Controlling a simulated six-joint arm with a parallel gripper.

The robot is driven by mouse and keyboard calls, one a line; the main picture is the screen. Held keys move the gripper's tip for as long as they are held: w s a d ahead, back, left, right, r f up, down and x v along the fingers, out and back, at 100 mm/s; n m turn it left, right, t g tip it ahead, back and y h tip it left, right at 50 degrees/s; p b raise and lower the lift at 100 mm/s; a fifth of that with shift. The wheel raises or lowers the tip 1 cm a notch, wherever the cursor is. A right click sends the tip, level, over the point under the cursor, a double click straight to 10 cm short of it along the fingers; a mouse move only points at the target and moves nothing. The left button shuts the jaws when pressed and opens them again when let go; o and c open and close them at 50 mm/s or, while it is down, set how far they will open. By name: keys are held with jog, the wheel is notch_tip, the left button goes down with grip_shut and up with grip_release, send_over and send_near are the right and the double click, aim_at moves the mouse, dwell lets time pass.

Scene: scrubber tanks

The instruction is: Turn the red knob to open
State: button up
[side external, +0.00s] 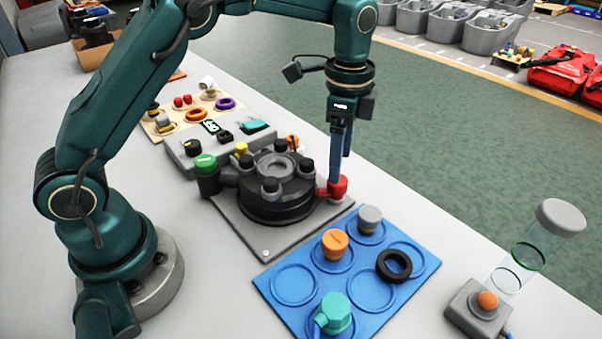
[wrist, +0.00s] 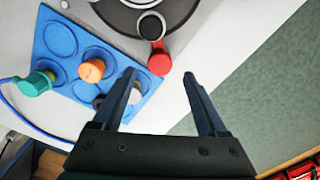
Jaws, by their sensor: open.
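The red knob (side external: 338,187) sticks out from the right side of the round black tank fitting (side external: 276,205) on its grey plate. In the wrist view the red knob (wrist: 159,60) lies ahead of and between the two fingers, nearer the left finger. My gripper (side external: 340,180) is pointed down at the knob in the side view, with one finger overlapping it. In the wrist view my gripper (wrist: 160,78) is open, with nothing held between the fingers. I cannot tell whether a finger touches the knob.
A blue tray (side external: 296,286) with orange, grey and teal caps and a black ring stands in front of the fitting. A green-capped valve (side external: 206,172) is on its left. The table edge and green floor lie beyond the knob.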

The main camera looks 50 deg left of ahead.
aim_at(332, 186)
jog(key=shift+f, duration=2.05)
grip_shut()
jog(key=n, duration=0.3)
jog(key=shift+n, duration=0.4)
jog(key=n, duration=0.3)
jog(key=shift+n, duration=0.3)
jog(key=n, duration=0.6)
jog(key=shift+r, duration=0.1)
jog(key=shift+n, duration=0.4)
